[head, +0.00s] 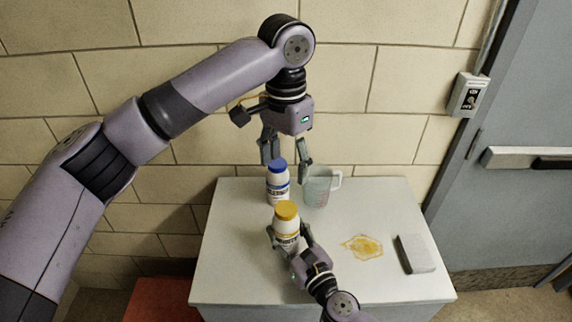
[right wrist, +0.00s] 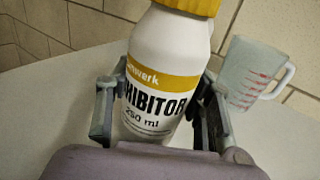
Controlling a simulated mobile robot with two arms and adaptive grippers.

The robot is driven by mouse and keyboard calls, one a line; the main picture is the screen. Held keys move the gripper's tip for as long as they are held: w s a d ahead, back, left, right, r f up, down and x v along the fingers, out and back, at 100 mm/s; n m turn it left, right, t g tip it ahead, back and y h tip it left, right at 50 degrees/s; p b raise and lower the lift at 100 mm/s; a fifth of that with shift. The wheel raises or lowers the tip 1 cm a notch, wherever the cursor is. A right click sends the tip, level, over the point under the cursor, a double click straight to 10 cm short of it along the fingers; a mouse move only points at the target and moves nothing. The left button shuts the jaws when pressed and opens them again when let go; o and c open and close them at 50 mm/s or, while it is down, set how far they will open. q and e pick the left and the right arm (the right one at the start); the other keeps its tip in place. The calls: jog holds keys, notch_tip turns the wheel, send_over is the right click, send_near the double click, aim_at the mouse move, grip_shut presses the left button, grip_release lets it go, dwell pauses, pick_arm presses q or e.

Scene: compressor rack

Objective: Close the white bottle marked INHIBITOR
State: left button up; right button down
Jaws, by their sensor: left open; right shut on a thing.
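The white INHIBITOR bottle (head: 287,229) stands upright on the white table with a yellow cap (head: 286,210) on its top. In the right wrist view the bottle (right wrist: 165,62) shows its yellow band and label, and only the lower part of the cap (right wrist: 190,5). I cannot tell how tightly the cap sits. My right gripper (head: 289,237) is shut around the bottle's body, one finger on each side. My left gripper (head: 286,160) is open and empty, pointing down behind the INHIBITOR bottle, near the top of a blue-capped white bottle (head: 278,188).
A clear measuring jug (head: 318,187) stands right of the blue-capped bottle, close to my left gripper's finger. The wall is close behind.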

jog(key=c, duration=0.7)
grip_release()
jog(key=shift+s, duration=0.1)
jog(key=v, duration=1.2)
jog(key=shift+f, duration=0.1)
